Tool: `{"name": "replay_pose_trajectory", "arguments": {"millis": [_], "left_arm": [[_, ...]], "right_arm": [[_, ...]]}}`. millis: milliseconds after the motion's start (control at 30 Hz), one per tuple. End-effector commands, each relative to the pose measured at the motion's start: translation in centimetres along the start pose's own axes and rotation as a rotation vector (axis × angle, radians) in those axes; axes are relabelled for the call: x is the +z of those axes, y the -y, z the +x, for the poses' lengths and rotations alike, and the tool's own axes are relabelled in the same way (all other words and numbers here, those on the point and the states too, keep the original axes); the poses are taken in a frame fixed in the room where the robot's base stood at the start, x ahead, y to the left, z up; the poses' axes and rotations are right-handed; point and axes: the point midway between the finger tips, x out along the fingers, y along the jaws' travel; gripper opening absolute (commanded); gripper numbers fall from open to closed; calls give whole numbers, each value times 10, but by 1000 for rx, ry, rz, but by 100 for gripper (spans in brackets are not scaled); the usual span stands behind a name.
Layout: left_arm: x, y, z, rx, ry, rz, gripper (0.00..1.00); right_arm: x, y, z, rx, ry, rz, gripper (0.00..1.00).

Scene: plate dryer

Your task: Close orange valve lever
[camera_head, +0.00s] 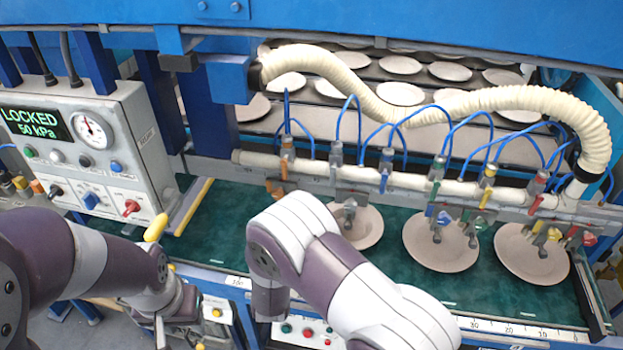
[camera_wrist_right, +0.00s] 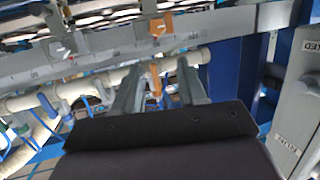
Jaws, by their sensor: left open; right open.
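The orange valve lever (camera_head: 284,170) hangs down from the leftmost valve on the cream pipe in the head view. In the right wrist view an orange lever (camera_wrist_right: 156,82) shows between the two grey fingers of my right gripper (camera_wrist_right: 160,85). That gripper is open, and I cannot tell whether it touches the lever. In the head view my right arm hides its gripper. My left gripper (camera_head: 178,332) is open and empty at the lower left, well away from the lever.
Several plates lie below. A grey control box (camera_head: 95,150) reading LOCKED stands at the left. Blue hoses (camera_head: 340,120) loop above the pipe.

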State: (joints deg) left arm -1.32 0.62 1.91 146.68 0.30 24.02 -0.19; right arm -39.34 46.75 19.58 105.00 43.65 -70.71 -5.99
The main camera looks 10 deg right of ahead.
Motion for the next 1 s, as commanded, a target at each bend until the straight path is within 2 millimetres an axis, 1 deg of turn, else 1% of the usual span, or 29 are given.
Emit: {"name": "replay_pose_trajectory", "arguments": {"millis": [33, 100, 167, 233, 267, 367, 500, 600, 700, 833, 1000], "left_arm": [[0, 0, 1, 0, 0, 0, 43], [0, 0, 1, 0, 0, 0, 43], [0, 0, -1, 0, 0, 0, 43], [-1, 0, -5, 0, 0, 0, 43], [-1, 0, -8, 0, 0, 0, 43], [-2, 0, -21, 0, 0, 0, 43], [-5, 0, -38, 0, 0, 0, 43], [-6, 0, -46, 0, 0, 0, 43], [-6, 0, -50, 0, 0, 0, 43], [-6, 0, -52, 0, 0, 0, 43], [-6, 0, -52, 0, 0, 0, 43]], "right_arm": [[-21, -4, 2, 32, -92, 14, 41], [-39, -10, 0, 64, -180, 14, 41], [-48, -12, 0, 73, -216, 10, 41], [-55, -13, 6, 76, -231, 8, 41], [-56, -14, 11, 76, -230, 6, 41], [-64, -16, 33, 77, -229, 8, 41], [-73, -19, 70, 76, -228, 7, 41], [-76, -20, 93, 75, -227, 7, 41], [-78, -21, 108, 74, -227, 6, 41], [-79, -21, 118, 72, -226, 6, 41], [-78, -21, 122, 72, -226, 6, 41]]}}
